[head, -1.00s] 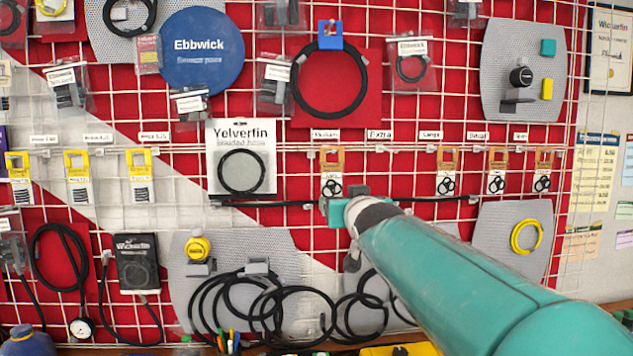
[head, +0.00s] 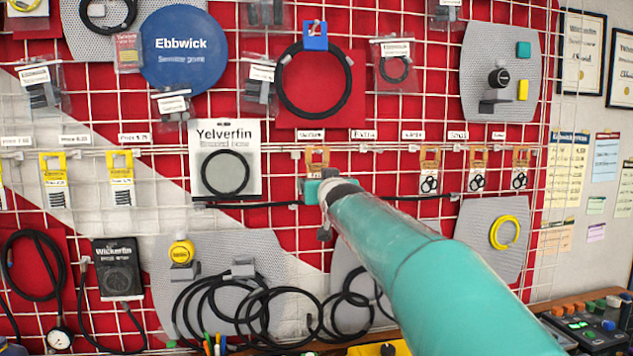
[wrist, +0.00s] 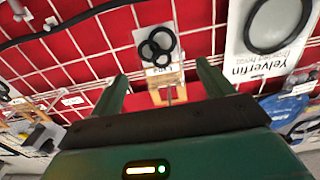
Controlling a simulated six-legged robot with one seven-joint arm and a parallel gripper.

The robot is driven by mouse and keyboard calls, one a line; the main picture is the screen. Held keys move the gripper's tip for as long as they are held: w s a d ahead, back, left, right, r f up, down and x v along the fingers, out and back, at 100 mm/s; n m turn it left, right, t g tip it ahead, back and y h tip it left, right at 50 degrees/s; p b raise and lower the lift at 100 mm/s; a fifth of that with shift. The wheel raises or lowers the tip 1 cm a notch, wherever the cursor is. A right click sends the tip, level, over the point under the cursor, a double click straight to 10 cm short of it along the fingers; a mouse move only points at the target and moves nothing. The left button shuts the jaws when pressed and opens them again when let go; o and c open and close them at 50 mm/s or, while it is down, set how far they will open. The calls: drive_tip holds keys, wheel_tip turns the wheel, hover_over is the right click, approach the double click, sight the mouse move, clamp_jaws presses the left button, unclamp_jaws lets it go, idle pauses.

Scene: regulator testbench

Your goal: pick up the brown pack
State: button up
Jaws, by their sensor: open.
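Brown packs with black rings hang in a row on the wire grid. One brown pack (head: 317,157) hangs right by my gripper (head: 318,190), which hides its lower part in the head view. In the wrist view this pack (wrist: 168,85) shows its brown header and a white card with black rings, tilted. My gripper (wrist: 163,71) is open, with one green finger on each side of the pack in that view. I cannot tell whether the fingers reach past it or touch it. Nothing is held.
More brown packs (head: 429,172) hang to the right. The Yelverfin hose pack (head: 225,160) hangs close on the left. A black hose (head: 255,205) runs across the grid just behind or below my gripper. Coiled black hoses (head: 255,310) hang lower.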

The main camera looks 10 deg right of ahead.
sight(318, 174)
drive_tip(key=w, duration=0.5)
drive_tip(key=shift+w, duration=0.1)
drive_tip(key=shift+r, duration=0.1)
drive_tip(key=shift+c, duration=0.2)
drive_tip(key=c, duration=1)
